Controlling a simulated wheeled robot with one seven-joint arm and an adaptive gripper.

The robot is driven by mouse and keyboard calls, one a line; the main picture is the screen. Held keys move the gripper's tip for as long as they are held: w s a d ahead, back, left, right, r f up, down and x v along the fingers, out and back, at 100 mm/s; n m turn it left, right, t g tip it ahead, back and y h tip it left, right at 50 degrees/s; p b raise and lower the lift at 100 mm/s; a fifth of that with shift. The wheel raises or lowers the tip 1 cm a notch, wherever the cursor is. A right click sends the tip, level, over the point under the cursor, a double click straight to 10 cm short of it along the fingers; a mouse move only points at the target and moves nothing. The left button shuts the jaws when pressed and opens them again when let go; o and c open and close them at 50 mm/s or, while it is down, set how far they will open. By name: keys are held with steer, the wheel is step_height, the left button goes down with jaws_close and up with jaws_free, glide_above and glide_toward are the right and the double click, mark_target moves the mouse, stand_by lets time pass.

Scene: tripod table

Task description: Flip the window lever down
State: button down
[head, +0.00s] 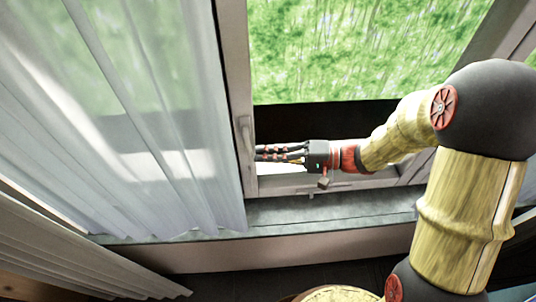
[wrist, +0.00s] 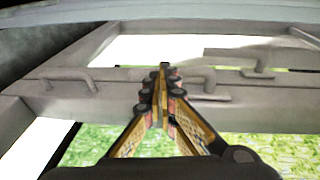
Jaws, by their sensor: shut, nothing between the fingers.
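A pale grey window lever (head: 245,135) sits on the upright frame left of the open-looking pane in the head view. My gripper (head: 259,153) reaches leftward across the window, its fingertips close to the lower end of that lever. In the wrist view my gripper (wrist: 163,72) is shut and empty, its fingertips over the grey frame bar. That view shows one bent handle (wrist: 75,76) left of the fingertips and another lever (wrist: 208,88) just right of them. I cannot tell whether the fingertips touch the right one, or which of these is the head-view lever.
Sheer white curtains (head: 130,130) hang left of the window, close to the fingertips. A grey sill (head: 290,210) runs below. A small handle (head: 311,191) sits on the lower frame. Another grey handle (wrist: 258,62) shows at upper right in the wrist view.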

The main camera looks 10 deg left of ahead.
steer(key=shift+f, duration=0.1)
steer(key=b, duration=0.2)
steer(key=a+y+b, duration=0.1)
steer(key=b, duration=0.2)
steer(key=shift+s+a+f+y, duration=0.1)
steer(key=shift+a+f+y, duration=0.2)
steer(key=shift+r, duration=0.15)
steer(key=d+b, duration=0.1)
steer(key=d, duration=1.3)
steer(key=shift+w, duration=0.35)
